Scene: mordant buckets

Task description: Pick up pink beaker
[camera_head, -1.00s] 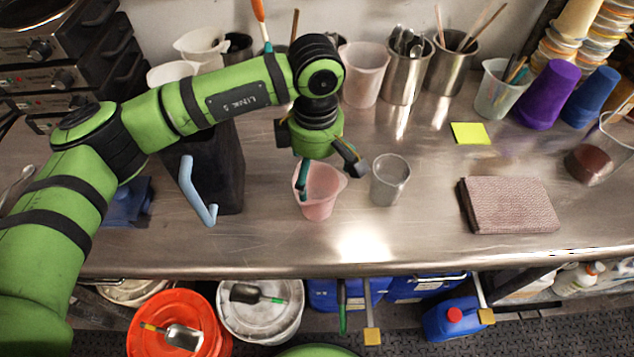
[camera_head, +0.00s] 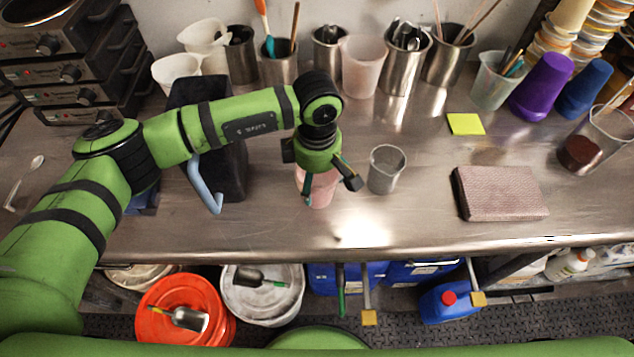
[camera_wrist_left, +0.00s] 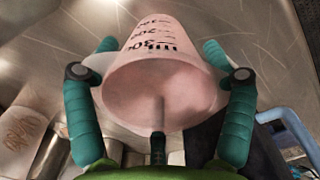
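The pink translucent beaker (camera_head: 318,193) stands on the steel bench, partly hidden under my left gripper (camera_head: 328,187). In the left wrist view the beaker (camera_wrist_left: 160,85) fills the middle, its open mouth towards the camera and dark measuring marks on its wall. The left gripper (camera_wrist_left: 160,52) has a teal finger on each side of the beaker, with the tips bent inwards. The fingers look spread, with a small gap at the right tip; contact on the left is unclear. A further finger shows below the rim. My right gripper is in neither view.
A grey metal cup (camera_head: 386,170) stands close to the right of the beaker. A black block with a blue handle (camera_head: 207,190) stands to the left. Steel containers with tools (camera_head: 405,62) line the back. The bench front is clear.

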